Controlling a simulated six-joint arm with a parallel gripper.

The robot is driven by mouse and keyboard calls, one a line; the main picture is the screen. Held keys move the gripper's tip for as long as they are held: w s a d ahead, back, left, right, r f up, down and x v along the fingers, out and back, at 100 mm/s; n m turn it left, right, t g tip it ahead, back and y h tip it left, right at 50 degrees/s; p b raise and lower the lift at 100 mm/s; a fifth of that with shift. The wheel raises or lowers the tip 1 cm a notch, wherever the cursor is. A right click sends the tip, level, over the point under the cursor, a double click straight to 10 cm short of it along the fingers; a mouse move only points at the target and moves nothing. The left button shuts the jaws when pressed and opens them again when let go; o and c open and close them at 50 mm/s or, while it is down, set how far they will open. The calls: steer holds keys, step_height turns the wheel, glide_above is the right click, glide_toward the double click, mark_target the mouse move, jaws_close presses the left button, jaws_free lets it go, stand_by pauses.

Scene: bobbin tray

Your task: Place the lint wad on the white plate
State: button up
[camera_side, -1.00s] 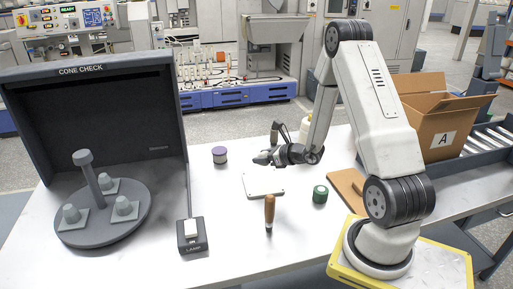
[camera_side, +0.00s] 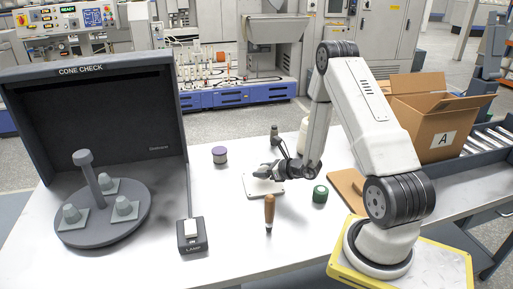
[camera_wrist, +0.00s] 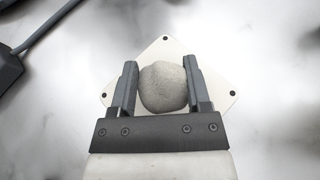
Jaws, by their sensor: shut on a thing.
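The lint wad (camera_wrist: 163,88) is a rounded, pale grey lump between the two fingers of my gripper (camera_wrist: 162,80) in the wrist view. The fingers are shut on it, one at each side. The white plate (camera_wrist: 163,48) shows behind the wad, turned cornerwise, with dark dots at its corners. In the side view my gripper (camera_side: 262,173) is over the far part of the white plate (camera_side: 264,190). The wad is hard to make out there. I cannot tell whether it touches the plate.
A lamp switch box (camera_side: 192,236) sits left of the plate. The table between is clear.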

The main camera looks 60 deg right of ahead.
steer(key=shift+f, duration=1.15)
steer(key=o, duration=1.2)
steer(key=shift+f, duration=0.1)
steer(key=shift+s, duration=0.15)
steer(key=shift+v, duration=3.7)
